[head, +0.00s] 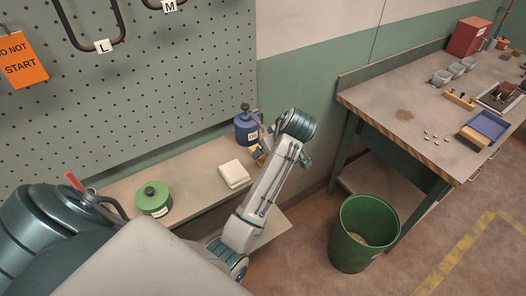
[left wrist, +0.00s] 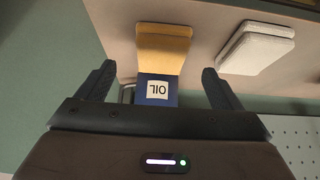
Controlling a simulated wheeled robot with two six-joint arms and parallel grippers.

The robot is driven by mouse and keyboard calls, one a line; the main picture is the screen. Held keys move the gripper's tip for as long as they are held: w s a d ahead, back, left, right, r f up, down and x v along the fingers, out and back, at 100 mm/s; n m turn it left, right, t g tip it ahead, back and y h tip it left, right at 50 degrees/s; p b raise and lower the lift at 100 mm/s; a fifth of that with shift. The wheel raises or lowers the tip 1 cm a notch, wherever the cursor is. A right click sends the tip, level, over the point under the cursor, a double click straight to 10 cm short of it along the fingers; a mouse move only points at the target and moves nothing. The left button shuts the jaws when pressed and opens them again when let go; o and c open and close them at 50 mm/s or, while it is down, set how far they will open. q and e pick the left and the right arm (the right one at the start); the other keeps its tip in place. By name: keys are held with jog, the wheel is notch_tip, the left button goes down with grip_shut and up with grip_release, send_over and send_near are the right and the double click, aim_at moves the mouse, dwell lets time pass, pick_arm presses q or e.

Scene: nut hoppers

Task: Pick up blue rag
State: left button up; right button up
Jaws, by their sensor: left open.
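I see no cloth that is plainly blue. A blue can (head: 245,128) stands on the low bench against the wall, and its blue side with an upside-down OIL label (left wrist: 157,90) shows in the left wrist view. A yellow folded cloth (left wrist: 163,42) lies beside the can, and a bit of it (head: 257,154) shows in the head view. A white folded cloth (head: 234,174) lies to their left in the head view. My left gripper (left wrist: 159,70) is open and empty, with the OIL label between its fingers in the picture. My right gripper is out of view.
A green lidded tin (head: 153,198) stands farther left on the low bench (head: 192,166). A green bin (head: 365,232) stands on the floor. A workbench (head: 385,95) with trays, cups and a red box is at right. A pegboard (head: 170,95) rises behind.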

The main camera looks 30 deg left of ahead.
pick_arm(q)
jog(key=p+x, duration=0.2)
jog(key=x, duration=0.2)
jog(key=shift+a+f, duration=0.4)
jog(key=shift+f, duration=0.25)
jog(key=c, duration=1.1)
jog(key=shift+c, duration=0.3)
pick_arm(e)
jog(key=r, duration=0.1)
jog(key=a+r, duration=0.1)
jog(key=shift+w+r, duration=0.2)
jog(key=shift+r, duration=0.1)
pick_arm(q)
jog(key=shift+r+p, duration=0.15)
jog(key=shift+p, duration=0.15)
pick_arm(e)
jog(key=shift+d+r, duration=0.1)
